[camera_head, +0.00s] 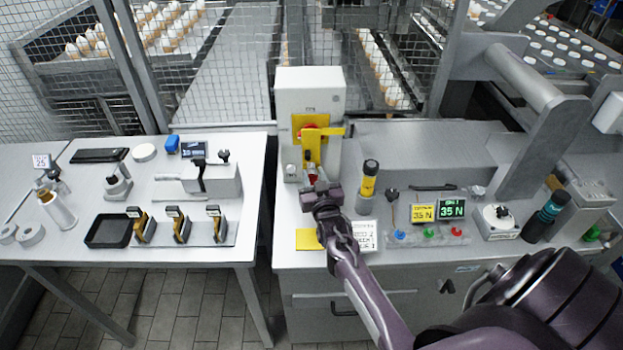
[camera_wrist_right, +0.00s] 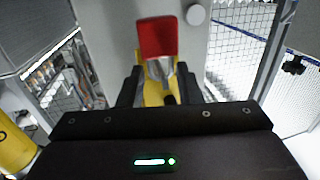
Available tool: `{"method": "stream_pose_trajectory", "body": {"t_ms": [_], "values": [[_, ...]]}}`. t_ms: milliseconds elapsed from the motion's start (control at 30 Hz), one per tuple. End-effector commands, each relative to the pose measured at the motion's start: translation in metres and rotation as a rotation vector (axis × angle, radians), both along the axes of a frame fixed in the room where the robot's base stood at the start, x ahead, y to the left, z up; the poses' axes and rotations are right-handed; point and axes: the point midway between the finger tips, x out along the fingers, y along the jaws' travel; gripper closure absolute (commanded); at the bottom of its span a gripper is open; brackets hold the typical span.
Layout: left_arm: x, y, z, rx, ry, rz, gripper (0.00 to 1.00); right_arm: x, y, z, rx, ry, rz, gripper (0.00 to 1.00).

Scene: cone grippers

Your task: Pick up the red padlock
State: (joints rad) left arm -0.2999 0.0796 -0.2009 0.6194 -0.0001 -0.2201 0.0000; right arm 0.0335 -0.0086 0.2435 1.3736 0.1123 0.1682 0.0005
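The red padlock (camera_head: 312,177) is at the lower end of the yellow latch (camera_head: 312,148) on the front of the grey switch box. In the right wrist view its red body (camera_wrist_right: 160,37) shows clearly, with the metal shackle beside the yellow part. My right gripper (camera_head: 319,191) is right at the padlock in the head view and partly covers it. In the wrist view the two dark fingers of the right gripper (camera_wrist_right: 158,82) stand apart, one on each side of the shackle and yellow part. I cannot tell whether they touch anything. My left gripper is out of view.
A yellow-and-black flashlight (camera_head: 368,178) stands close to the right of the gripper. The grey switch box (camera_head: 310,90) rises behind the padlock. A printed card (camera_head: 364,236) and a yellow pad (camera_head: 308,239) lie near the arm. Buttons and displays (camera_head: 451,208) are farther right.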

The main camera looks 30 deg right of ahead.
Motion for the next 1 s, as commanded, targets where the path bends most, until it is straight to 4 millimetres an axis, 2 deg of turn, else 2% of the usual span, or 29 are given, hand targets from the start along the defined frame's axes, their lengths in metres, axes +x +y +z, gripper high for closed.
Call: {"method": "stream_pose_trajectory", "body": {"t_ms": [33,200,533,700,1000], "values": [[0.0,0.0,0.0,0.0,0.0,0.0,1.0,0.0,0.0,0.0,0.0,0.0,0.0,0.75],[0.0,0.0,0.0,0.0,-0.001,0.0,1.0,0.0,0.0,0.0,0.0,0.001,0.0,0.97],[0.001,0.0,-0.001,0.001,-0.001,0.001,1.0,0.0,0.0,0.001,0.0,0.0,0.001,0.98],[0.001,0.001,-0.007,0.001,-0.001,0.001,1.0,0.0,0.0,0.01,0.0,-0.001,0.001,0.98],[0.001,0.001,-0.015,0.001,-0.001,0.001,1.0,-0.046,0.017,0.009,0.001,0.003,0.001,1.0]]}}
